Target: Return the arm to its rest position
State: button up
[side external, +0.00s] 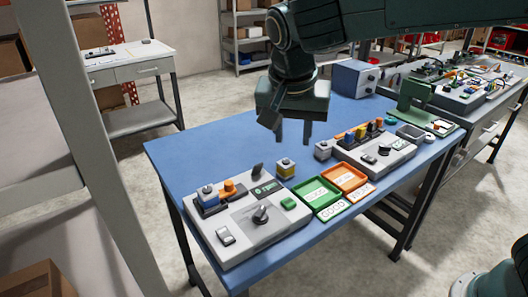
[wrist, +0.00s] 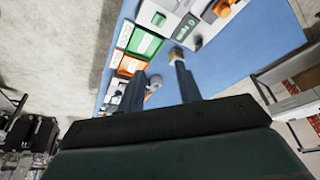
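My gripper (side external: 293,134) hangs above the blue table (side external: 190,148) in the side view, pointing down, with its two fingers apart and nothing between them. In the wrist view the gripper (wrist: 158,70) also shows both fingers spread. A small yellow and grey block (side external: 286,168) stands on the table below the gripper; in the wrist view it appears beyond the right fingertip. My arm comes in from the upper right of the side view.
A grey dispenser station (side external: 245,222) stands at the front left, another (side external: 376,150) to the right. A green tray (side external: 317,194) and an orange tray (side external: 345,177) lie between them. A grey block (side external: 323,150) and a blue-grey box (side external: 355,78) stand farther back. The table's left part is clear.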

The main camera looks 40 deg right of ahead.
jog(key=s+d+r+n+t+y, duration=0.1)
jog(key=s+d+r+n, duration=0.1)
jog(key=s+d, duration=0.3)
jog(key=s+d+r+n+y, duration=0.1)
jog(key=s+d+r+n, duration=0.15)
jog(key=d, duration=0.55)
jog(key=s+d+f+n+t, duration=0.1)
jog(key=s+d+f+n, duration=0.1)
jog(key=s, duration=0.5)
jog(key=s+d+f+n+t+y, duration=0.1)
jog(key=s+d+f+n, duration=0.1)
jog(key=s, duration=0.6)
jog(key=shift+f+n, duration=0.4)
jog(key=shift+n, duration=0.05)
jog(key=shift+c, duration=0.4)
